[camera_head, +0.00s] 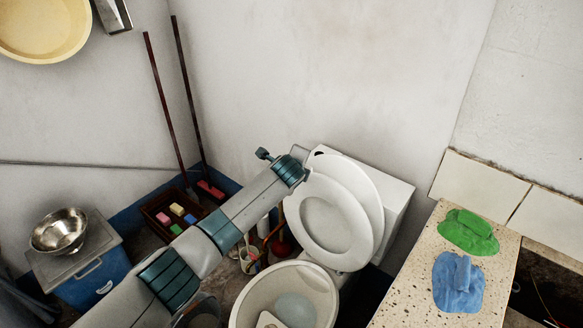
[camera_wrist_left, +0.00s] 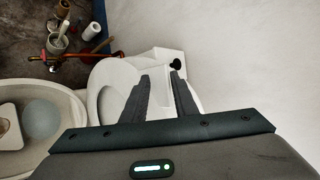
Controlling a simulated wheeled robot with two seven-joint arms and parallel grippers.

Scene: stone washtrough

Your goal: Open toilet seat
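The white toilet seat (camera_head: 303,226) is raised and leans back in front of the lid (camera_head: 372,190), which stands against the white tank (camera_head: 398,200). The open toilet bowl (camera_head: 240,306) lies below, with pale blue water inside. The seat also shows in the left wrist view (camera_wrist_left: 104,100), beyond my gripper. My left gripper (camera_wrist_left: 160,78) is open, its two dark fingers apart and pointing at the raised seat and lid. Whether a finger touches them I cannot tell. In the head view its fingers are mostly hidden at the arm's end. My right gripper is not in view.
A speckled counter (camera_head: 405,290) with a green cloth (camera_head: 468,232) and a blue cloth (camera_head: 458,284) stands at the right. A blue bin (camera_head: 92,283) with a metal bowl (camera_head: 60,231) and a crate of sponges (camera_head: 158,208) stand left. Two poles lean on the wall.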

